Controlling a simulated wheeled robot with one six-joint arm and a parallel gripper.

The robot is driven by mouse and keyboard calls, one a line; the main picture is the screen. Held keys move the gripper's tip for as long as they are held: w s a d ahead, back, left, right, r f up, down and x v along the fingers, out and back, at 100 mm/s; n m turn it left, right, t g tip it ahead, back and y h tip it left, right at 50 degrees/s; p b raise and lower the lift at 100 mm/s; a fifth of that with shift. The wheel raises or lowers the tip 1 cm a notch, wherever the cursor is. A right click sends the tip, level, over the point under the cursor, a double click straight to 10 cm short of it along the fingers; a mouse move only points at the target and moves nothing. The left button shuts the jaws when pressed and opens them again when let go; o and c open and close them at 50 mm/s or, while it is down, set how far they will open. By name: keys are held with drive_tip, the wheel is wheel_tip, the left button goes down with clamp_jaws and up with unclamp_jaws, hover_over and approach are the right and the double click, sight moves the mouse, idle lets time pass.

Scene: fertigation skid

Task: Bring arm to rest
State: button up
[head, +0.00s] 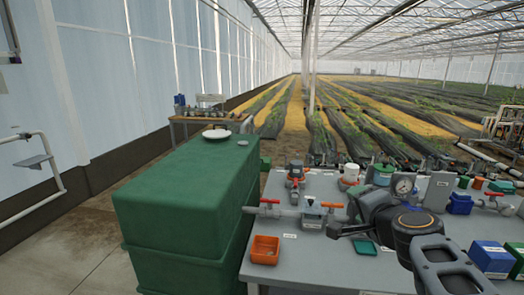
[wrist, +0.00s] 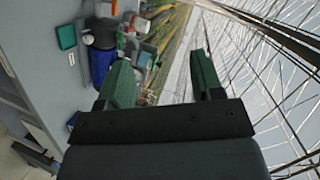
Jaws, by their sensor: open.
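My gripper (wrist: 163,78) shows in the wrist view with its two green fingers spread wide apart. It is open, and nothing is seen between the fingers. Behind the gap are the planted rows and the greenhouse roof. My dark arm (head: 405,228) is folded over the right part of the grey skid bench (head: 330,262) in the head view. The fingertips cannot be made out clearly there. The bench also shows tilted along the left of the wrist view (wrist: 45,80).
A pressure gauge (head: 403,186) stands just behind my arm. Red-handled valves (head: 270,202), an orange tray (head: 265,249) and blue boxes (head: 491,257) are on the bench. A large green tank (head: 185,205) stands left of it. A blue cylinder (wrist: 102,66) appears beyond my left finger.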

drive_tip(key=s+a+f+n+g+p, duration=0.5)
drive_tip(key=s+a+f+n+g, duration=0.1)
drive_tip(key=s+f+n+g, duration=0.5)
drive_tip(key=s+f+n, duration=0.2)
drive_tip(key=s, duration=0.1)
drive_tip(key=shift+a+h, duration=0.2)
drive_tip(key=shift+h, duration=0.2)
